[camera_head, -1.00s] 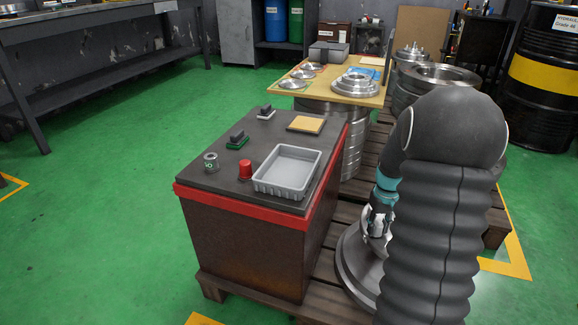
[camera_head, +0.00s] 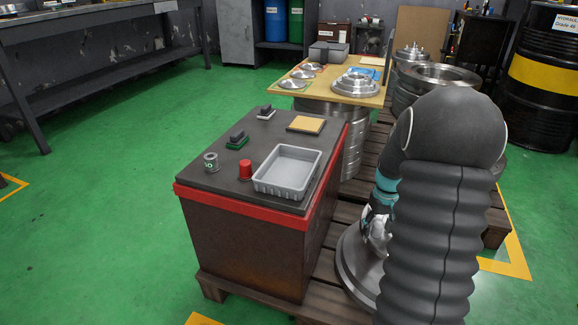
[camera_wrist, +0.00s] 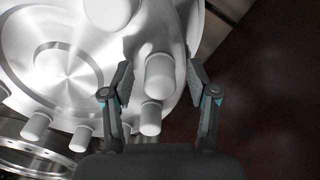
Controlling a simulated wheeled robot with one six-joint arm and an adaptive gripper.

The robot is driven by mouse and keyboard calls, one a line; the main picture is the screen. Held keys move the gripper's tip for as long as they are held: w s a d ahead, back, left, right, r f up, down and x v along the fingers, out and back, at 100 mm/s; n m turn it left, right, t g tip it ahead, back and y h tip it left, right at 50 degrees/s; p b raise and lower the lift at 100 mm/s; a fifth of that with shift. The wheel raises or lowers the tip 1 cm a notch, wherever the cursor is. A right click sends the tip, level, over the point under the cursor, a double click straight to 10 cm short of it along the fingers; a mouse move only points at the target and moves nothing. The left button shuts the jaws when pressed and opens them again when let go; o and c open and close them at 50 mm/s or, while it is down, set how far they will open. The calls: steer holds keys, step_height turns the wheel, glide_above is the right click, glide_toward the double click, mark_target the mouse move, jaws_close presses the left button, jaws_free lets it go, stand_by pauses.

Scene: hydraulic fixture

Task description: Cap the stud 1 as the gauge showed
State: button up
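In the wrist view a round metal flange (camera_wrist: 68,68) carries several pale rounded studs or capped studs. One pale stud (camera_wrist: 160,76) lies between the spread fingers of my gripper (camera_wrist: 161,82), with gaps on both sides; another (camera_wrist: 151,118) shows just below it. I cannot tell which is stud 1. My gripper is open and holds nothing visible. In the head view my arm hides most of it beside the cabinet. A red cap-like piece (camera_head: 245,169) and a small grey cylinder with a greenish mark (camera_head: 210,161), perhaps the gauge, stand on the dark cabinet top (camera_head: 225,185).
On the cabinet top are an empty-looking grey tray (camera_head: 287,171), a dark block on a green base (camera_head: 238,140), another dark block (camera_head: 265,112) and a yellow pad (camera_head: 306,124). Behind stands a wooden-topped table (camera_head: 325,84) with metal discs. Green floor at left is open.

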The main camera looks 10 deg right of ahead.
mark_target(379, 225)
step_height(379, 225, up, 12)
steer(key=s+a+r+t+p, duration=0.2)
steer(key=s+a+r+p, duration=0.3)
steer(key=s+a+r, duration=0.4)
steer(key=s+a+r+t+p, duration=0.3)
steer(key=s+a+r+p, duration=0.2)
steer(key=s+a+r, duration=0.4)
steer(key=s+a, duration=0.3)
steer(key=a, duration=0.3)
steer(key=shift+s+a+r+n+t+p, duration=0.15)
steer(key=shift+s+r+n+t+p, duration=0.15)
steer(key=shift+r+n, duration=0.1)
